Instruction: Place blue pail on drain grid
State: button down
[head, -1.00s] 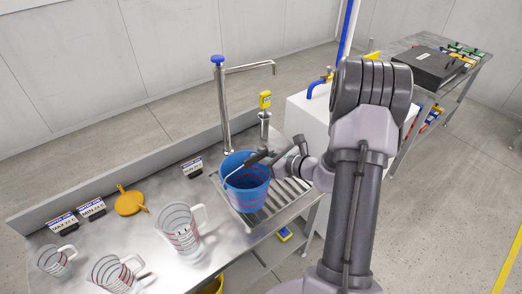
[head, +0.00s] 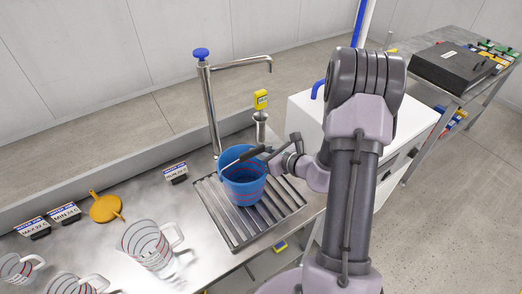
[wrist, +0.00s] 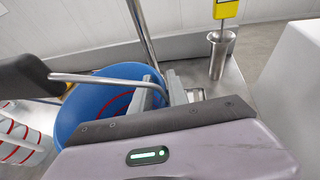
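The blue pail (head: 245,190), with red lines inside, appears upright over the back part of the drain grid (head: 232,229). I cannot tell whether its bottom touches the slats or hangs just above them. Its grey handle with a dark grip is raised. My gripper (head: 272,156) is at the pail's upper right side and appears shut on the handle; the fingertips are partly hidden. In the wrist view the pail (wrist: 88,105) is partly covered by the gripper body, and the handle (wrist: 105,78) crosses above its rim.
A tall tap (head: 211,100) and a steel tube with a yellow device (head: 261,99) stand behind the grid. Measuring jugs (head: 150,246), an orange funnel (head: 104,208) and small signs lie left. A white cabinet (head: 306,112) is at right. The front of the grid is clear.

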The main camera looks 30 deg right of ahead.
jog(key=c, duration=1.3)
grip_release()
jog(key=shift+o, duration=0.2)
jog(key=shift+d, duration=0.1)
jog(key=p+v, duration=0.3)
jog(key=v, duration=0.9)
jog(key=shift+p, duration=0.4)
